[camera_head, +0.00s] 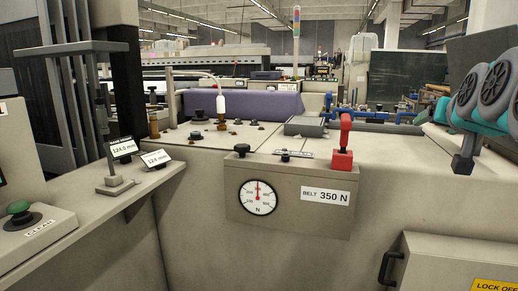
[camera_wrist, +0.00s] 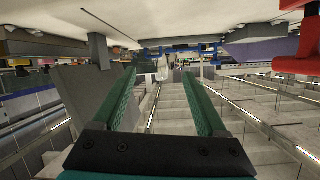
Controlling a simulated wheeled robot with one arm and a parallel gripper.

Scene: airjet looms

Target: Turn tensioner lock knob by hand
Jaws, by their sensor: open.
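The belt tensioner box (camera_head: 290,215) is on the front of the machine, with a round dial (camera_head: 258,197) and a "BELT 350 N" label (camera_head: 325,195). A black knob (camera_head: 241,150) stands on its top left edge. A smaller dark knob or fitting (camera_head: 285,155) sits near the middle of that edge. Neither is labelled as the lock knob. A red lever (camera_head: 344,140) rises at the right end; a red part (camera_wrist: 302,50) also shows in the wrist view. My gripper (camera_wrist: 159,72) has its two green fingers apart with nothing between them.
A shelf at left holds two small displays (camera_head: 123,148) reading 124.5 mm and 124 mm. A green button (camera_head: 18,208) is at far left. A cabinet with a black handle (camera_head: 389,267) and a "LOCK OFF" label is at lower right. The space before the box looks clear.

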